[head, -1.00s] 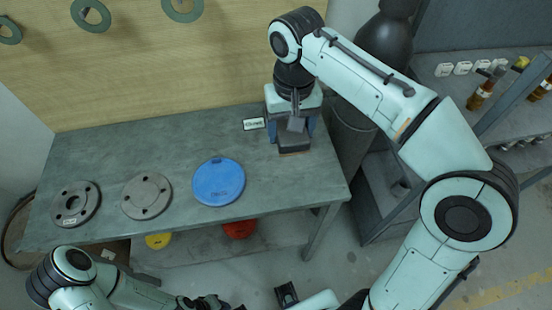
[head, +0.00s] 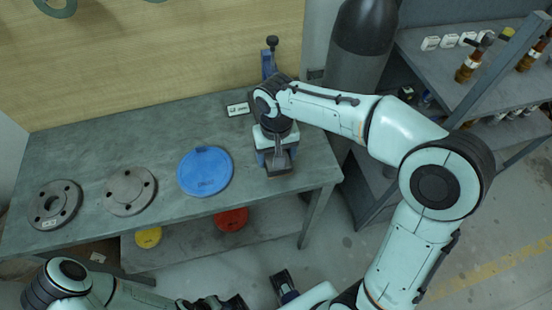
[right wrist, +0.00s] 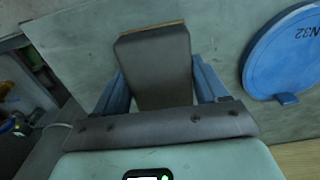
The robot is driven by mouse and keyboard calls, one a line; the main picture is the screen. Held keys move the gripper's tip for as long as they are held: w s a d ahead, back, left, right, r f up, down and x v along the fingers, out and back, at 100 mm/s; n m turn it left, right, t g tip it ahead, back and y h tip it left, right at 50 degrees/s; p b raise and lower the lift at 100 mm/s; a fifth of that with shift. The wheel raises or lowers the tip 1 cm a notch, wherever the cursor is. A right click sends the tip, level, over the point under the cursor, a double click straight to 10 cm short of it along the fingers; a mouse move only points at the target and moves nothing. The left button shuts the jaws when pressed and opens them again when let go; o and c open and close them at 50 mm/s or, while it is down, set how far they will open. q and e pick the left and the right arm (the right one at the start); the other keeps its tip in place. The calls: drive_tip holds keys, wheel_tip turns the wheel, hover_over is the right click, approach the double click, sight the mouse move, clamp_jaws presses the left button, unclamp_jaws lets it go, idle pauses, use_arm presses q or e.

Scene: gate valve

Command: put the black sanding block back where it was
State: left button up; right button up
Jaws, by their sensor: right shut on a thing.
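The black sanding block (head: 279,164) is between the blue fingers of my right gripper (head: 277,158), over the right end of the grey workbench (head: 120,225). In the right wrist view, the block (right wrist: 157,65) sits between both fingers, its tan edge at the far end. My right gripper (right wrist: 160,88) is shut on it. I cannot tell whether the block touches the bench top. My left gripper (head: 212,303) is low at the bottom edge, in front of the bench, partly cut off. Its finger opening is not clear.
A blue disc (head: 205,172) lies left of the block, with two grey flanges (head: 130,190) (head: 54,204) further left. A small white label (head: 238,109) and a blue tool with a black knob (head: 269,62) are behind. A dark cylinder (head: 362,45) and shelving (head: 480,75) stand right.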

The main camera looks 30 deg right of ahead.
drive_tip(key=shift+f, duration=1.15)
drive_tip(key=shift+f, duration=0.1)
drive_tip(key=shift+f, duration=0.15)
drive_tip(key=o, duration=1.2)
drive_tip(key=shift+r, duration=0.6)
wheel_tip(320, 180, up, 11)
drive_tip(key=shift+r+p, duration=0.2)
drive_tip(key=shift+p, duration=0.7)
